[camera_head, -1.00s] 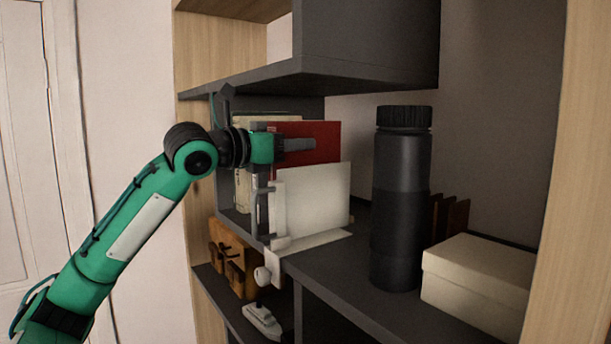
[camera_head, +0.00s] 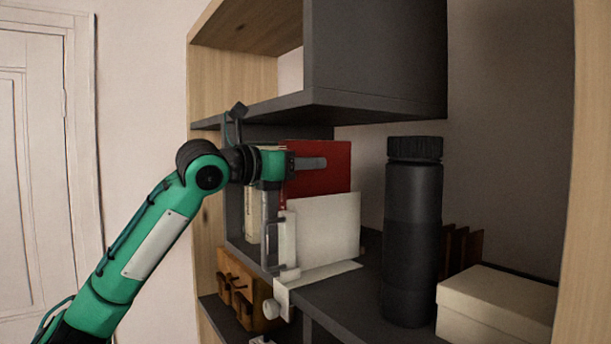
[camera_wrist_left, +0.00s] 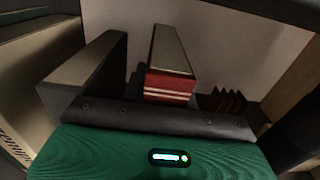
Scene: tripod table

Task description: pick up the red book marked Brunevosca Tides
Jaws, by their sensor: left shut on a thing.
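The red book (camera_head: 328,180) stands upright on the dark shelf unit, behind a white bookend panel (camera_head: 325,230) that hides its lower part. Its marking cannot be read. My left gripper (camera_head: 312,163) is shut on the red book near its upper part, with one dark finger lying across the near face. In the left wrist view a red item with pale stripes (camera_wrist_left: 168,85) shows ahead of the green gripper body; the grip itself is not clear there. My right gripper is not in view.
An upper shelf board (camera_head: 330,108) hangs close above the book. Pale books (camera_head: 252,210) stand to its left. A black bottle (camera_head: 412,230) and a cream box (camera_head: 495,305) are to the right. A wooden item (camera_head: 240,290) sits below.

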